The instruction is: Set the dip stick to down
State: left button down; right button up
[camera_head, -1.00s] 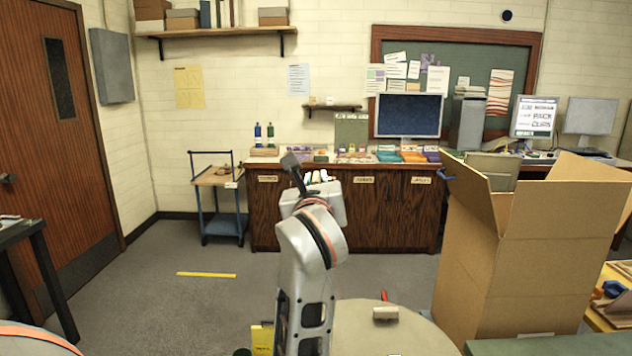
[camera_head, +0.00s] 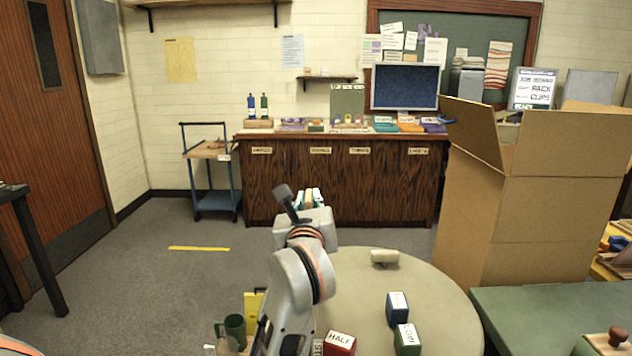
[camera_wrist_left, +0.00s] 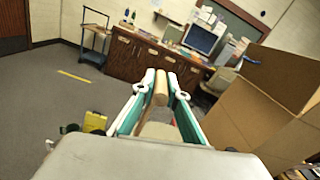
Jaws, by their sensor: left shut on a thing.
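My left gripper (camera_head: 310,198) rises from the bottom middle of the head view, pointing away from me above the round table. In the left wrist view its white and teal fingers (camera_wrist_left: 160,90) are shut on a tan wooden stick (camera_wrist_left: 160,88), which lies lengthwise between them. I take this for the dip stick; a small tan part also shows between the fingers in the head view (camera_head: 308,201). Its far end and lower part are hidden, so I cannot tell its full tilt. My right gripper is not in view.
The round table (camera_head: 450,300) bears a cream roller (camera_head: 384,257), a blue block (camera_head: 397,305), a green block (camera_head: 406,338) and a red block (camera_head: 340,343). A green mug (camera_head: 235,328) and yellow thing (camera_head: 252,303) stand left of my arm. A cardboard box (camera_head: 540,210) stands right.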

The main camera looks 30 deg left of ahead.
pick_arm(q)
notch_tip(320, 180, down, 8)
jog(key=b, duration=0.3)
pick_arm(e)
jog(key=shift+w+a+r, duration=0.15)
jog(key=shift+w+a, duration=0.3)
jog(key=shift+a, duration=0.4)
pick_arm(q)
jog(key=shift+r, duration=0.15)
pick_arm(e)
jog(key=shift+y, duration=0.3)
pick_arm(q)
jog(key=c, duration=2)
grip_release()
jog(key=shift+w, duration=0.1)
jog(key=v, duration=0.7)
jog(key=shift+s+d, duration=0.15)
jog(key=shift+s, duration=0.1)
